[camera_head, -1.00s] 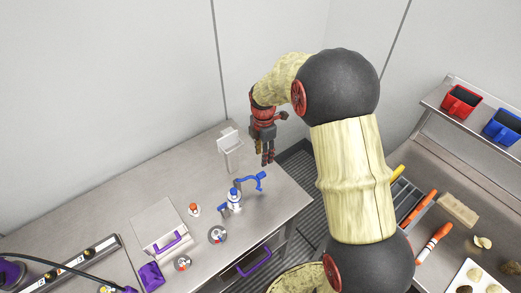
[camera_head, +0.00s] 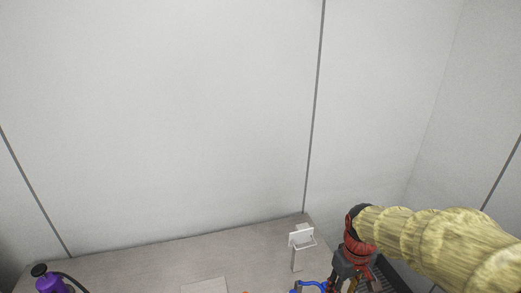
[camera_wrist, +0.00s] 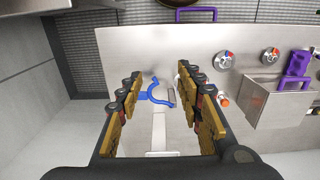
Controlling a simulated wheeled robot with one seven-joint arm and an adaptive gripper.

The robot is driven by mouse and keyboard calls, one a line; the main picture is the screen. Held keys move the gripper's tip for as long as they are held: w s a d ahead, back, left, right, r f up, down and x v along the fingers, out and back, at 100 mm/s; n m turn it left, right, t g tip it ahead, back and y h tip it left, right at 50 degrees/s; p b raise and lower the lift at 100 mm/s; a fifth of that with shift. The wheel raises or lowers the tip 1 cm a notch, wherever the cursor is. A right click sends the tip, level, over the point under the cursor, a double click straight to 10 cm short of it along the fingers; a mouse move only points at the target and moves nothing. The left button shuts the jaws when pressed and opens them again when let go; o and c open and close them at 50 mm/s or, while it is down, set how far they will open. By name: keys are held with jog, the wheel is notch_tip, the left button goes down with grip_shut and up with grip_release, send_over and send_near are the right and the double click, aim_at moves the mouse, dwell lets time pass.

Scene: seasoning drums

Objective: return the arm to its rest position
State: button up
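My gripper (camera_wrist: 165,105) is open in the wrist view, with its two padded fingers well apart and nothing held between them. It points down over the edge of the metal counter (camera_wrist: 120,50). In the head view my gripper (camera_head: 352,283) is low at the right of centre, beside the counter's right end, and its fingertips are cut off by the bottom edge. A blue-handled tap (camera_wrist: 158,95) shows below and between the fingers, apart from them.
A pale upright holder (camera_head: 301,245) stands at the counter's back right corner, close to my gripper. The wrist view shows a metal box (camera_wrist: 270,105), purple handles (camera_wrist: 196,13) and round knobs (camera_wrist: 270,55). Bare wall fills the space above.

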jog(key=s+a+r+m+t+b, duration=0.1)
jog(key=s+r+t+b, duration=0.1)
jog(key=s+b, duration=0.2)
jog(key=s+a+r+m+t+b, duration=0.2)
jog(key=s+r+t+b, duration=0.1)
jog(key=s, duration=0.6)
jog(key=shift+s+a+r+t+b, duration=0.15)
jog(key=shift+s+r+t+b, duration=0.15)
jog(key=shift+b, duration=0.6)
